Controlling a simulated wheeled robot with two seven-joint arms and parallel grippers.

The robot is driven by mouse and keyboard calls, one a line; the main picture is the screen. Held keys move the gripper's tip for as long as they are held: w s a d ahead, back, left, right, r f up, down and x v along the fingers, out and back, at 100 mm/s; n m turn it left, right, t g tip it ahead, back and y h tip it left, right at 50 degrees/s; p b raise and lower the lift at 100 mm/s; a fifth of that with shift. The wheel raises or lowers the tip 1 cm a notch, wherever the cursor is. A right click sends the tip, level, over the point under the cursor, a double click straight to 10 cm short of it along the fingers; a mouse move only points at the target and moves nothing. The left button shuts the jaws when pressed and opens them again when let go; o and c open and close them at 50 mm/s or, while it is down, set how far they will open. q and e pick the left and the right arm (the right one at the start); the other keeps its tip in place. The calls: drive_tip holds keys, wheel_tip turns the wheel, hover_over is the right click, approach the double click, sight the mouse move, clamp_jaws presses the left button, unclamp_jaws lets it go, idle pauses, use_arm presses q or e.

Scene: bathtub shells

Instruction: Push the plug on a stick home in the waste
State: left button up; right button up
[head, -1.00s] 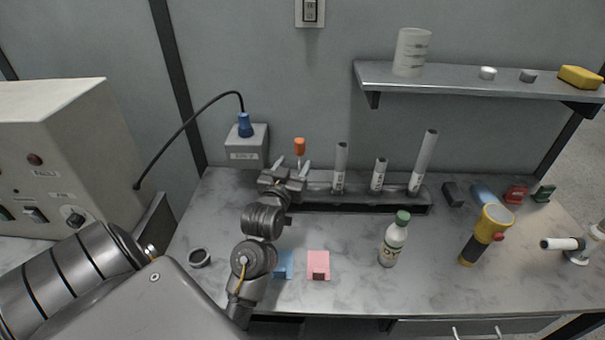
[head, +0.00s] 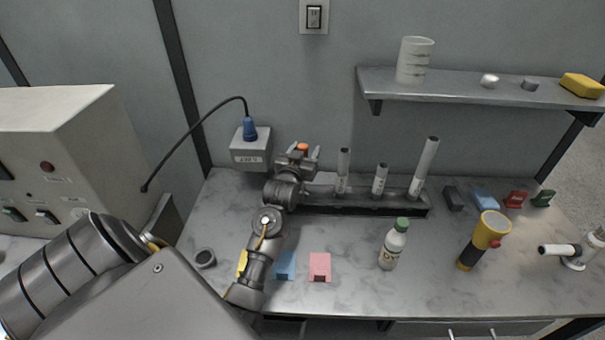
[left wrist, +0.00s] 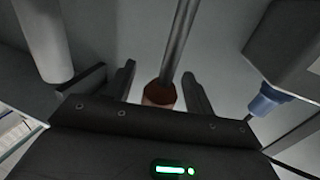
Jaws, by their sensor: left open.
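The plug on a stick shows in the head view as an orange end (head: 303,147) just above my left gripper (head: 304,154), which hides most of it. In the left wrist view a thin grey stick (left wrist: 181,35) runs up from an orange-brown end (left wrist: 160,94). That end lies between the two spread fingers of my left gripper (left wrist: 160,82), which is open. I cannot tell whether a finger touches it. I cannot make out the waste or the plug's lower end. My right gripper is not in view.
A grey box (head: 250,148) with a blue connector and cable is close on the left. A dark rack (head: 360,206) with upright tubes is close on the right. A green-capped bottle (head: 394,246) and yellow flashlight (head: 480,242) stand farther right. A shelf (head: 460,82) overhangs.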

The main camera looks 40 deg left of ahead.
use_arm(q)
clamp_jaws()
idle(0.3)
drive_tip(key=shift+r, duration=0.1)
